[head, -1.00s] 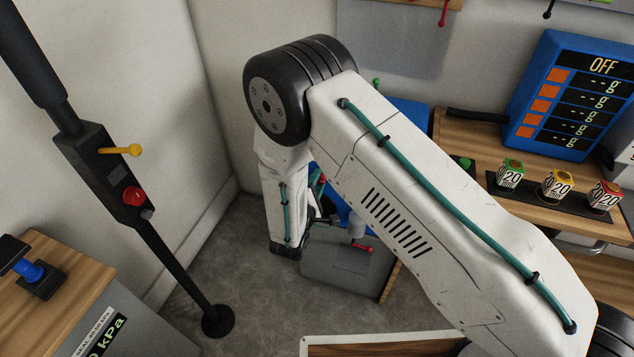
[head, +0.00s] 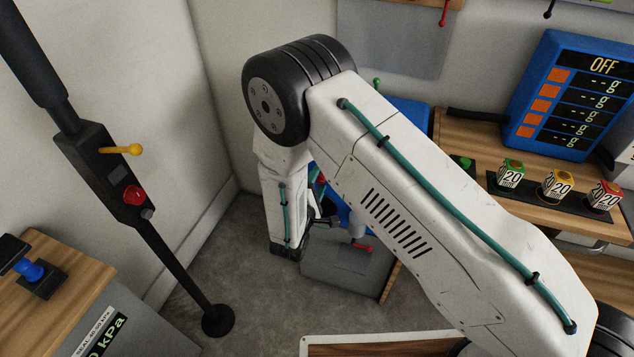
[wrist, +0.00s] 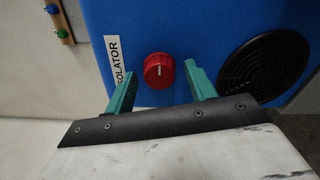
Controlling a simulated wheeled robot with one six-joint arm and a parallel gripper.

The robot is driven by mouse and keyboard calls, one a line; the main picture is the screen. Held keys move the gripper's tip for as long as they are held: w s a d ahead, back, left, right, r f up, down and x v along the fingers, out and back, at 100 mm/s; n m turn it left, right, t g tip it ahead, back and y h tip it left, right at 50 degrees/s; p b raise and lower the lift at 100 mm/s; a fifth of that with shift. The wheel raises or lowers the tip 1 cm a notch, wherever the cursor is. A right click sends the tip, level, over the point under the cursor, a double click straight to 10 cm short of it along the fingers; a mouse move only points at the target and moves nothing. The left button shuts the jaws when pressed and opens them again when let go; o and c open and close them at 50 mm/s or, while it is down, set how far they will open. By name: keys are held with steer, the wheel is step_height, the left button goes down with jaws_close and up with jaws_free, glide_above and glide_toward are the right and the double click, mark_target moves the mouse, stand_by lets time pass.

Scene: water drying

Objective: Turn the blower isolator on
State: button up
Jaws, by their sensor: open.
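The blower isolator is a red round knob (wrist: 159,71) with a pale pointer line, on the front of a blue housing (wrist: 200,25) in the wrist view. A white label (wrist: 120,62) reading "ISOLATOR" sits to its left, partly hidden by a finger. My gripper (wrist: 157,82) is open, its two green fingers on either side of the knob in the picture. I cannot tell how far the tips are from it. The knob is not clear in the head view, where my arm covers most of the blue housing (head: 408,113).
A round black grille (wrist: 264,64) is right of the knob. In the head view, a wooden bench (head: 520,200) with labelled cubes and a blue display (head: 570,95) reading OFF stands right. A black post (head: 110,170) with a red button stands left. Grey floor (head: 235,270) shows between.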

steer(key=v, duration=0.7)
steer(key=shift+s, duration=0.3)
steer(key=shift+a, duration=0.1)
